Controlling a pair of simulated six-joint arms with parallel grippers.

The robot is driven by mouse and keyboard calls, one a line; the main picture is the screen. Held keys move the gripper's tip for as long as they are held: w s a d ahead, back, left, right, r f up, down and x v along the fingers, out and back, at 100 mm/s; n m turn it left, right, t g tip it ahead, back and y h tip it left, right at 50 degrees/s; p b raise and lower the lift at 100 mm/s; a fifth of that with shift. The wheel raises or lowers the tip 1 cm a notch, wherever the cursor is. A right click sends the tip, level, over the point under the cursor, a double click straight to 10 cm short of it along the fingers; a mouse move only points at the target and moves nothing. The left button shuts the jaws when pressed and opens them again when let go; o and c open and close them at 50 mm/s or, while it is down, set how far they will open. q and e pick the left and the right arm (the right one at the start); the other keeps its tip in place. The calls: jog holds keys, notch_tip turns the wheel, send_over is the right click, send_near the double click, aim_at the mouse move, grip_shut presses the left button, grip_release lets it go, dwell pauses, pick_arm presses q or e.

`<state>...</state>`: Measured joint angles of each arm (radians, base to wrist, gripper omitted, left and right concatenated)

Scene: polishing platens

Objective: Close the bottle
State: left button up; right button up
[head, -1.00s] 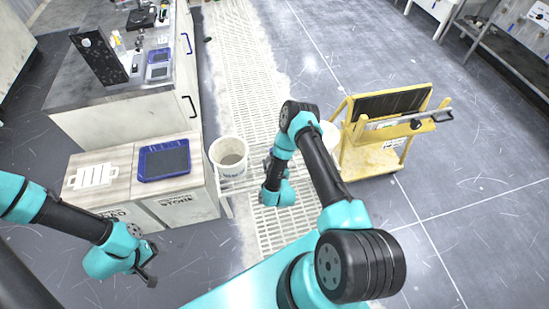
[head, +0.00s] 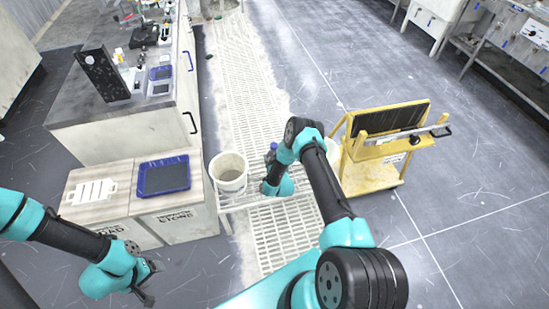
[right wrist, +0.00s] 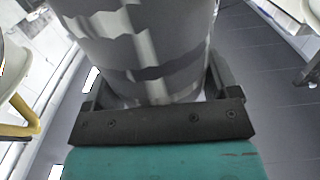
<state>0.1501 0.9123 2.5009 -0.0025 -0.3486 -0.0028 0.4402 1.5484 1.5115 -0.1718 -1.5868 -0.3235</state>
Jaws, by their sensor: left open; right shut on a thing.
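My right gripper (right wrist: 156,88) is shut around a large grey, patchily shiny cylinder (right wrist: 145,35) in the right wrist view. It looks like the bottle's body; its top and any cap lie outside that view. In the head view my right arm hides most of this gripper, and a small dark blue piece (head: 271,152) shows just beyond the wrist; I cannot tell whether it is the cap or part of the bottle. My left gripper (head: 150,282) is open and empty at the lower left, low in front of the cabinets. No separate cap can be made out.
A white bucket (head: 229,176) stands left of my right wrist. A blue tray (head: 164,176) and a white rack (head: 92,192) lie on the low cabinets. A yellow cart (head: 373,176) stands on the right. The grated floor strip (head: 240,85) ahead is mostly clear.

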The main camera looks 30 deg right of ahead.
jog(key=shift+w+d+f, duration=0.1)
jog(key=shift+w+d, duration=0.2)
jog(key=shift+w, duration=0.2)
jog(key=shift+w+d, duration=0.25)
jog(key=shift+w, duration=0.2)
jog(key=shift+w+d+f, duration=0.1)
jog(key=shift+w+f, duration=0.1)
jog(key=shift+f, duration=0.7)
jog(key=shift+w+d+f, duration=0.1)
jog(key=shift+w+f, duration=0.05)
jog(key=shift+f, duration=0.85)
jog(key=o, duration=1.6)
